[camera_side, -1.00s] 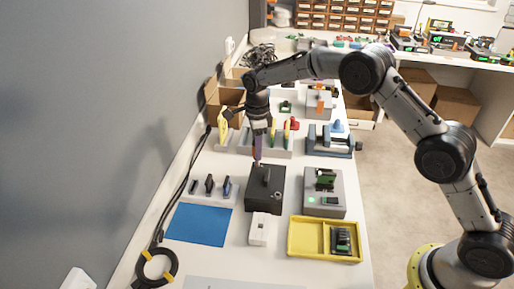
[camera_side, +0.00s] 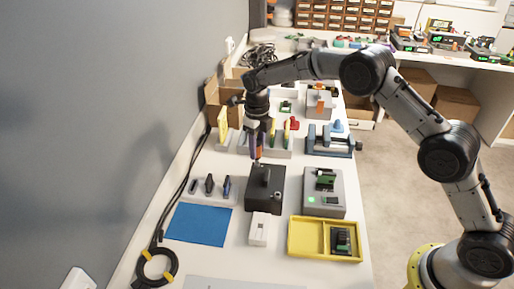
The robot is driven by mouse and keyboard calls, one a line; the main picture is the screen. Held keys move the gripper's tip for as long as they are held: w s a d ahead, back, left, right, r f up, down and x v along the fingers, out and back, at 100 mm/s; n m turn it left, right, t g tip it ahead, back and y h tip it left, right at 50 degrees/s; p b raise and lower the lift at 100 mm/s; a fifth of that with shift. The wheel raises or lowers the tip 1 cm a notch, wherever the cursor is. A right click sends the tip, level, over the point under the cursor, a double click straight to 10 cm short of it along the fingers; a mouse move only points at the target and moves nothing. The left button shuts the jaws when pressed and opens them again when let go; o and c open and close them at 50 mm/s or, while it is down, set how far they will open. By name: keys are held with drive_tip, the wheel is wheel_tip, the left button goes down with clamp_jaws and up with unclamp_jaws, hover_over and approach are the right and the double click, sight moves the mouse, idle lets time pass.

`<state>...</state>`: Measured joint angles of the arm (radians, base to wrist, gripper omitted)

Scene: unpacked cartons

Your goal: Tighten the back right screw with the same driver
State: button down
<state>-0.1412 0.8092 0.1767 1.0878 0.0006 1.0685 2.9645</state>
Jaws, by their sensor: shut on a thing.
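A black box (camera_side: 264,192) with a raised handle-like part on top stands mid-bench; its screws are too small to make out. My gripper (camera_side: 256,140) points down just behind the box's back edge. It is shut on a driver (camera_side: 257,153), of which a small orange and purple part shows. The driver is about upright, its lower end by the back left part of the box top as seen here. I cannot tell whether the tip touches a screw. The back right corner of the box has nothing over it.
A grey fixture with a green board (camera_side: 324,202) stands right of the box. In front are a white block (camera_side: 259,229) and a yellow tray (camera_side: 296,240). A blue mat (camera_side: 199,224) and a small tool rack lie left. A tool holder and blue vise (camera_side: 330,141) stand behind.

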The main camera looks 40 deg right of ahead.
drive_tip(key=shift+n, duration=0.9)
drive_tip(key=shift+r, duration=0.15)
drive_tip(key=shift+r, duration=2.15)
